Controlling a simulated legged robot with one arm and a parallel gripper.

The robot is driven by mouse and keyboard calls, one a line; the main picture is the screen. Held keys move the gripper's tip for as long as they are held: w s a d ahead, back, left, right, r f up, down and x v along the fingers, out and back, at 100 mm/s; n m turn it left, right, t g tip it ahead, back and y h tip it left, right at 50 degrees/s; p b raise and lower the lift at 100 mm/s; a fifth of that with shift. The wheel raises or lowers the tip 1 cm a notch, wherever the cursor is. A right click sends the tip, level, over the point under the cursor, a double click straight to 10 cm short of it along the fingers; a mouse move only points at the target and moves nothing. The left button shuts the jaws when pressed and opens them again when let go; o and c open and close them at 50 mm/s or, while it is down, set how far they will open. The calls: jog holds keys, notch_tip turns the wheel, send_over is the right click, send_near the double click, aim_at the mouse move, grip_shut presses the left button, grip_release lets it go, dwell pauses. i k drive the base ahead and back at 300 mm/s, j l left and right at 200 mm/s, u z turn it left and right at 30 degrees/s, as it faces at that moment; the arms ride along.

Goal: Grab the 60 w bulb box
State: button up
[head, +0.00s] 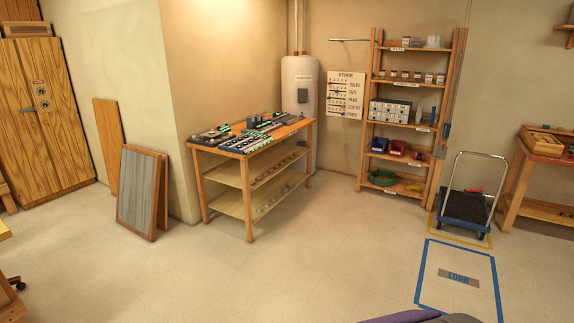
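I cannot make out which item is the 60 w bulb box; labels are too small to read. A wooden shelf rack (433,130) stands against the far wall, right of centre. The shelf above holds a row of small pale containers (417,76). The top shelf has small boxes and a clear item. My gripper is not in view. A purple and dark part, likely mine, shows at the bottom edge.
A wooden workbench (245,147) with tools stands left of the rack. A platform trolley (464,209) stands right of the rack, near a blue taped floor rectangle (457,242). Boards (138,195) lean on the left wall. The floor (320,235) in the middle is clear.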

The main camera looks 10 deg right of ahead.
aim_at(429, 77)
jog(key=i+l+z, duration=0.95)
jog(key=i+z, duration=0.5)
jog(key=i, duration=1.9)
jog(key=i+l+u, duration=0.15)
jog(key=i, duration=0.45)
jog(key=i+l+u, duration=0.15)
jog(key=i, duration=0.4)
jog(key=i+l+u, duration=0.15)
jog(key=i, duration=0.4)
jog(key=i+u, duration=0.1)
jog(key=i, duration=0.55)
jog(key=j, duration=0.05)
